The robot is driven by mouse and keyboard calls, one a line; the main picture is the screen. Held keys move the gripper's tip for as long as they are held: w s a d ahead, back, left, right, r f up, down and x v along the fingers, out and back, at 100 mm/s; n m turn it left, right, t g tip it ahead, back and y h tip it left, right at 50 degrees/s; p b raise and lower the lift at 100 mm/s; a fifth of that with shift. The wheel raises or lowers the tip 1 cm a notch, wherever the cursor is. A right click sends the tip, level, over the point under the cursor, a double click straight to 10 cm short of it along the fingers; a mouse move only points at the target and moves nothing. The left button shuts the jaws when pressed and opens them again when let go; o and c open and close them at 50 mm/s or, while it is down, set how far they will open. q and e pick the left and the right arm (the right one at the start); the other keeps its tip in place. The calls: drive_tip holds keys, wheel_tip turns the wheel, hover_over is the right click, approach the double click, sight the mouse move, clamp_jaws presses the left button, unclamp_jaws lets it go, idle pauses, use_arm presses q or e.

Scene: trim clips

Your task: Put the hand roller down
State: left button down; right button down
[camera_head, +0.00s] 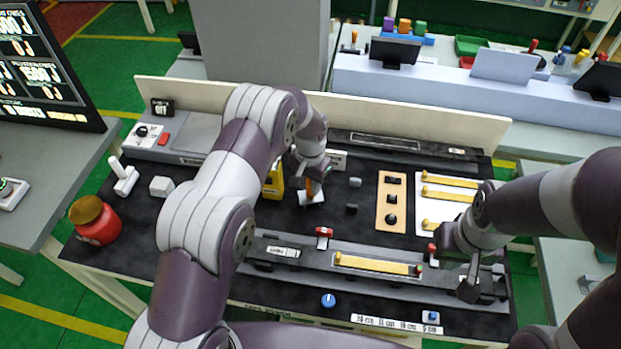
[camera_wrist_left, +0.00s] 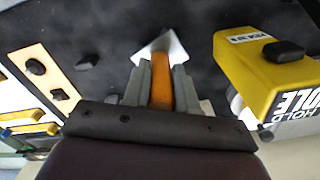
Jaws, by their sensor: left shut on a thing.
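The hand roller shows as an orange handle (camera_wrist_left: 160,88) between the fingers of my left gripper (camera_wrist_left: 160,82), which is shut on it. In the head view my left gripper (camera_head: 310,178) is at the middle of the dark bench, with the orange handle (camera_head: 309,188) below it. A white angular piece (camera_wrist_left: 162,46) shows at the handle's far end; I cannot tell whether it touches the bench. The roller's lower end is partly hidden. My right gripper (camera_head: 472,282) is over the right end of the long grey fixture (camera_head: 300,262); its opening is unclear.
A yellow box (camera_wrist_left: 262,68) stands close beside the left gripper. A tan panel with black knobs (camera_head: 391,202) and a white board with yellow strips (camera_head: 435,200) lie to the right. A red jar (camera_head: 95,222) stands at left. Dark bench around the handle is partly clear.

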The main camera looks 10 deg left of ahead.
use_arm(q)
drive_tip(key=shift+w+f+b, duration=0.15)
drive_tip(key=shift+f+b, duration=0.15)
drive_tip(key=shift+f, duration=0.1)
drive_tip(key=shift+s+f+b, duration=0.3)
drive_tip(key=c, duration=0.9)
unclamp_jaws()
drive_tip(key=shift+f, duration=0.1)
drive_tip(key=shift+w, duration=0.3)
drive_tip(key=shift+r, duration=0.3)
drive_tip(key=shift+s+r+p, duration=0.1)
drive_tip(key=shift+r+p, duration=0.55)
drive_tip(key=shift+p, duration=0.1)
wheel_tip(320, 180, up, 9)
drive_tip(key=b, duration=0.3)
drive_tip(key=shift+f+b, duration=0.15)
drive_tip(key=shift+b, duration=0.2)
wheel_tip(320, 180, up, 2)
drive_tip(key=shift+r+p, duration=0.1)
drive_tip(key=shift+p, duration=0.5)
drive_tip(key=shift+r, duration=0.3)
drive_tip(key=s+a+n, duration=0.2)
drive_tip(key=s+a, duration=0.1)
drive_tip(key=s, duration=0.9)
drive_tip(key=s+a+r+n+t+b, duration=0.1)
drive_tip(key=s+a, duration=0.3)
drive_tip(key=s, duration=0.8)
drive_tip(key=shift+s+a+r+n, duration=0.15)
drive_tip(key=shift+a+n, duration=0.05)
drive_tip(key=shift+n, duration=0.4)
